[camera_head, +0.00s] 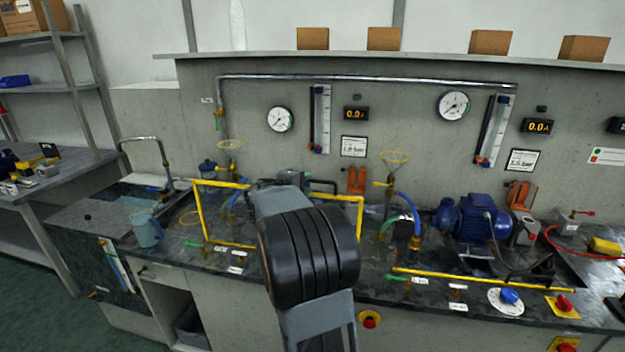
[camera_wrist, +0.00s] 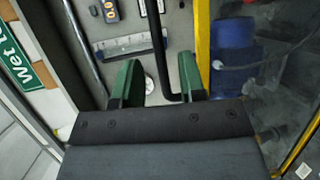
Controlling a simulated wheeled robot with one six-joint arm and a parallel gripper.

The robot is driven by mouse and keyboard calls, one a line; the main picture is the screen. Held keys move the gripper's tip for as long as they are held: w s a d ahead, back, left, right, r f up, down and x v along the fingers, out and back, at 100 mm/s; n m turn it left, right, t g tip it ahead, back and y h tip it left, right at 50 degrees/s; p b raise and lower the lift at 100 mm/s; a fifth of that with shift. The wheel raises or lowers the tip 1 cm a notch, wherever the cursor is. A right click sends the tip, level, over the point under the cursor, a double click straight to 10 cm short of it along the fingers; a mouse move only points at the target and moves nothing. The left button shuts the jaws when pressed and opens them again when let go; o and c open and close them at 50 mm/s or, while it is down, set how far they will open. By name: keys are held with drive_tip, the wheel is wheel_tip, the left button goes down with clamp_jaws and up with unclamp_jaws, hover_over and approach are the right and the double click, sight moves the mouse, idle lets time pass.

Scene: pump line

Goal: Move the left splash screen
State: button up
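The left splash screen (camera_head: 201,213) stands upright on the bench in the head view, a yellow frame with a see-through pane. My arm hides its middle. A black handle (camera_head: 322,182) shows at its top edge. In the wrist view, the yellow frame bar (camera_wrist: 202,45) runs to the right of my gripper (camera_wrist: 160,80). The two green fingers are apart, and the black handle bar (camera_wrist: 156,45) passes between them. I cannot tell whether either finger touches it. In the head view, my gripper is hidden behind my arm.
A blue motor pump (camera_head: 470,218) stands on the bench at right, behind a low yellow bar (camera_head: 470,279). Valves, pipes and hoses stand behind the screen. A blue-grey jug (camera_head: 147,230) stands by the sink at left. Gauges (camera_head: 280,119) hang on the back wall.

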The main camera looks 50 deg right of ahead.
sight(311, 181)
drive_tip(key=shift+x, duration=1.9)
drive_tip(key=shift+c, duration=0.3)
clamp_jaws()
